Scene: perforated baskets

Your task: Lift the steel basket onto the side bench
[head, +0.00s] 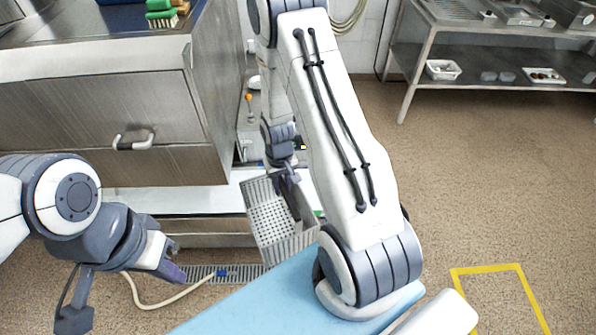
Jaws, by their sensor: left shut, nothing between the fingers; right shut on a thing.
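The steel basket (268,222) is a perforated metal box in the middle of the head view, tilted, with its open side toward me. My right gripper (288,178) is shut on its upper edge. My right arm passes in front and hides part of the basket's right side. I cannot tell whether the basket touches anything below. My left gripper (175,273) is shut and empty at the lower left, apart from the basket. A steel bench (425,55) with a lower shelf stands at the upper right, far from the basket.
A steel cabinet (160,95) stands at the left, with a green brush (162,14) on top. A pale hose (160,303) lies by a floor drain grate (208,272). Small trays (443,69) sit on the bench's shelf. The brown floor at the right is open, with yellow tape (487,268).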

